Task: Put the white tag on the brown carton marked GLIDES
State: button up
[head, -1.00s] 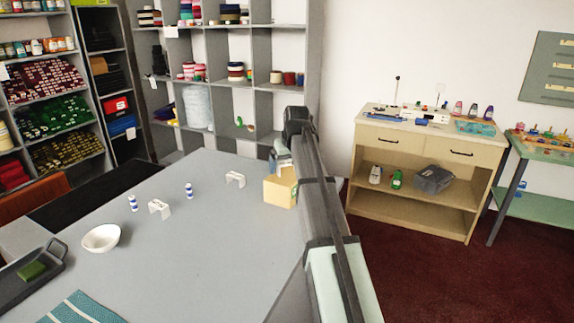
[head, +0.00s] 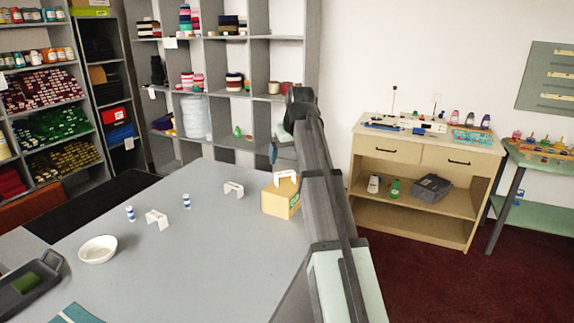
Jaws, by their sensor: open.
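The carton (head: 272,203) stands on the grey counter beside my arm and looks pale yellow-brown; its marking is not readable. A white tag (head: 286,176), shaped like a small arch, rests upright on its top. Two similar white tags stand on the counter, one near the middle (head: 233,189) and one further left (head: 157,218); any lettering is too small to read. My gripper (head: 274,153) is open, above and slightly left of the carton, apart from the tag. My arm hides part of the fingers and the area to the carton's right.
Two blue-and-white striped cylinders (head: 130,213) (head: 186,200) stand near the left tags. A white bowl (head: 98,249) and a dark tray (head: 25,290) with a green block lie at left. The counter's (head: 200,270) front middle is clear. Shelves stand behind.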

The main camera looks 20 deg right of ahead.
jog(key=shift+v, duration=1.35)
